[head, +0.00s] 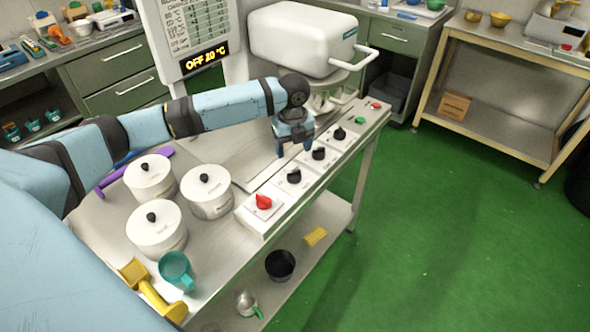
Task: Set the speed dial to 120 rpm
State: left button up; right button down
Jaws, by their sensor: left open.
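The control strip (248,221) runs along the front edge of the steel table, with a row of controls on it. A red knob (263,202) is at its near end. Beyond it stand three black knobs, the near one (294,175), the middle one (319,153) and the far one (339,133). Their labels are too small to read, so I cannot tell which is the speed dial. My left gripper (294,151) is open, fingers pointing down, and appears above and just left of the near and middle knobs. No knob is visibly between its fingers. My right gripper is out of view.
A green button (361,120) and a red button (377,105) are at the strip's far end. Three lidded pots (155,230) and a teal jug (175,270) stand nearer.

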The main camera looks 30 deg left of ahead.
aim_at(294, 171)
pick_arm(q)
notch_tip(294, 171, down, 10)
jog(key=shift+w+r, duration=0.1)
jog(key=shift+c, duration=0.5)
jog(key=c, duration=0.8)
